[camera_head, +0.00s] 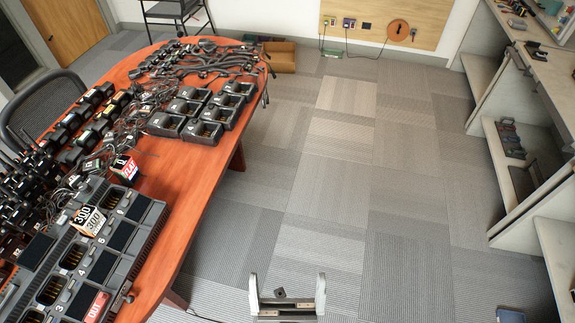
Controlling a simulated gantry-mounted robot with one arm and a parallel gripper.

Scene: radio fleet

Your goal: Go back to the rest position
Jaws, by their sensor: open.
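My gripper (287,290) is at the bottom middle of the head view. Its two pale fingers stand wide apart, with nothing between them. It is over the grey carpet floor (330,190), apart from the wooden table on the left and the shelves on the right. The rest of my arm is out of view.
The wooden table (190,215) on the left holds a large charger (75,255), small chargers (203,132), radios and tangled cables (205,58). Shelving (520,190) lines the right side. A cardboard box (280,57) lies at the back. The floor between is clear.

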